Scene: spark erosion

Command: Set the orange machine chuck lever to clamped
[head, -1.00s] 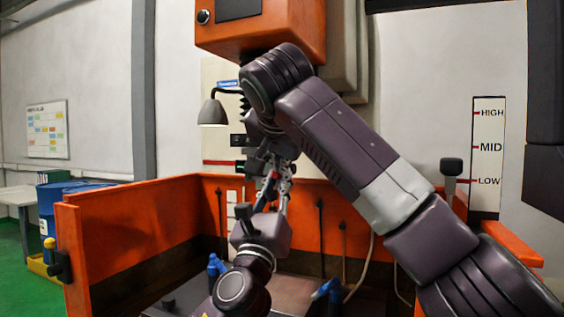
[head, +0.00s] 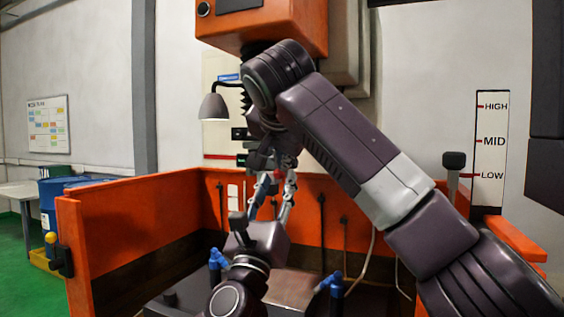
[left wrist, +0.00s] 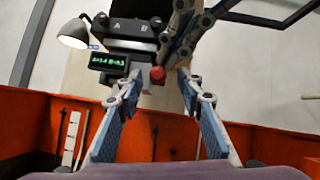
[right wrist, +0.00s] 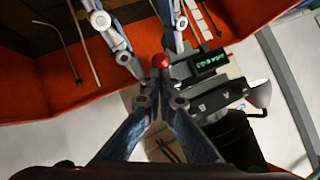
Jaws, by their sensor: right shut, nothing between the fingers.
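The chuck lever's red ball knob (left wrist: 157,74) shows under the chuck head marked A and B (left wrist: 131,31). Its stem is mostly hidden. The knob also shows in the right wrist view (right wrist: 160,61). My left gripper (left wrist: 157,90) is open, its fingers spread below and on either side of the knob. My right gripper (right wrist: 162,80) is shut and empty, its tips close to the knob; I cannot tell whether they touch. In the head view, my left gripper (head: 274,183) is just below the right one, whose arm hides much of the chuck.
Orange tank walls (head: 130,222) surround the work area. Blue nozzles (head: 217,259) stand inside it. A grey lamp (head: 213,106) hangs left of the chuck, and a small green-lit display (left wrist: 108,62) sits beside it. A HIGH/MID/LOW gauge (head: 490,150) is at the right.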

